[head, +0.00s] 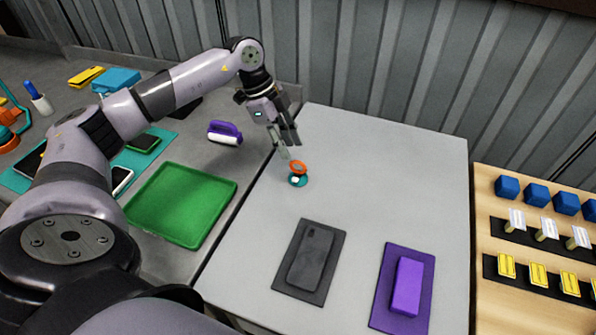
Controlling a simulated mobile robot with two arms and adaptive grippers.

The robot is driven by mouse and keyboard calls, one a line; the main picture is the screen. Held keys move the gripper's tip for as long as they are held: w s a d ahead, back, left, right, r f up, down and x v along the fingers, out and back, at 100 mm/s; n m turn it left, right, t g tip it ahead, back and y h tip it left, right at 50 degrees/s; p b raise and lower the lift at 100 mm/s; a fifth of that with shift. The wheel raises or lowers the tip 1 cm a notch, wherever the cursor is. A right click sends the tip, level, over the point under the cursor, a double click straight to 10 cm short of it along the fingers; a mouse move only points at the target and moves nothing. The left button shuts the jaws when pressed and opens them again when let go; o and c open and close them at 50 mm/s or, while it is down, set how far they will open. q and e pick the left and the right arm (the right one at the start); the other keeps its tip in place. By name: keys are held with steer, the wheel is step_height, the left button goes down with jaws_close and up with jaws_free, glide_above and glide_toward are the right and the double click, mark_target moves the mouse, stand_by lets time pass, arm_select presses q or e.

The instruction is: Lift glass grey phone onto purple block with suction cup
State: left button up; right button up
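The grey phone (311,258) lies flat on a dark grey mat (331,284) on the light grey table. The purple block (407,287) lies on a purple mat (393,262) to its right. The suction cup (298,169), with an orange upper part and a teal and white lower part, is near the table's left edge, well behind the phone. My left gripper (287,153) points down just above and left of the suction cup's orange part. Its fingertips are small and partly overlap, so grip and contact are unclear. My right gripper is not in view.
A green tray (182,205) and a purple-and-white item (225,132) lie on the darker left table. A wooden table (534,191) at the right holds blue cubes and yellow pieces in rows. A corrugated wall (400,70) stands behind. The light table's middle is clear.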

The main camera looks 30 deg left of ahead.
mark_target(297, 160)
arm_select(q)
steer(key=shift+x, duration=0.75)
steer(key=p+x, duration=0.1)
steer(key=x, duration=0.1)
steer(key=p+x, duration=0.1)
steer(key=x, duration=0.2)
steer(key=shift+w, duration=0.2)
steer(key=shift+f, duration=0.15)
steer(key=shift+c, duration=0.3)
jaws_close()
